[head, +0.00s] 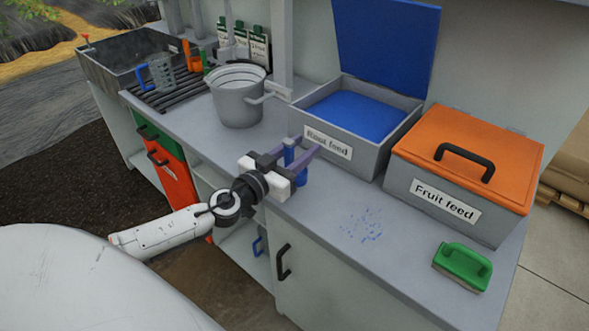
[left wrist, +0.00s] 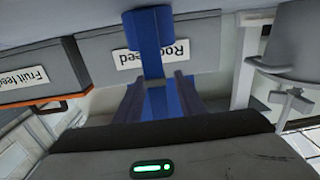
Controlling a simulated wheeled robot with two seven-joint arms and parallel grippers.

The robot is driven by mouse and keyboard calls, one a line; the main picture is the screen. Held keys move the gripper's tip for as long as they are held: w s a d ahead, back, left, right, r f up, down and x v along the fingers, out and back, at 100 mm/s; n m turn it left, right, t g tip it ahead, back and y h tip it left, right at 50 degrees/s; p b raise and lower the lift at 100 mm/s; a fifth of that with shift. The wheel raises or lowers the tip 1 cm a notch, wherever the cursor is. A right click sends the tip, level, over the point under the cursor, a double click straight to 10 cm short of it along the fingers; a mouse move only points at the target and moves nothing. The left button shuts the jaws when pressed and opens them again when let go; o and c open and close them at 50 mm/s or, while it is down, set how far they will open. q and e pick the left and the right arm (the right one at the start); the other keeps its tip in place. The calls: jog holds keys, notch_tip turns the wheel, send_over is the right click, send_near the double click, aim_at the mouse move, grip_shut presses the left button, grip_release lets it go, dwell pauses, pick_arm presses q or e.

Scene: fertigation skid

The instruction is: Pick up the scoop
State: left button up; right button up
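The blue scoop (head: 301,178) is at the counter's front edge, in front of the grey Root feed bin (head: 366,158). My left gripper (head: 287,158) is at the scoop, with its two purple-grey fingers apart on either side of it. In the left wrist view the scoop (left wrist: 152,62) runs between the fingers, and a gap shows beside its narrow part. The fingers hide part of the scoop, and I cannot tell whether it touches the counter. My right gripper is not in view.
The Root feed bin's blue lid (head: 388,45) stands open. The orange-lidded Fruit feed bin (head: 415,200) is to its right. A grey bucket (head: 238,105) stands left. Blue specks (head: 362,225) and a green brush (head: 463,264) lie on the counter front.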

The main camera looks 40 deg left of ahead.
pick_arm(q)
grip_shut()
dwell(0.3)
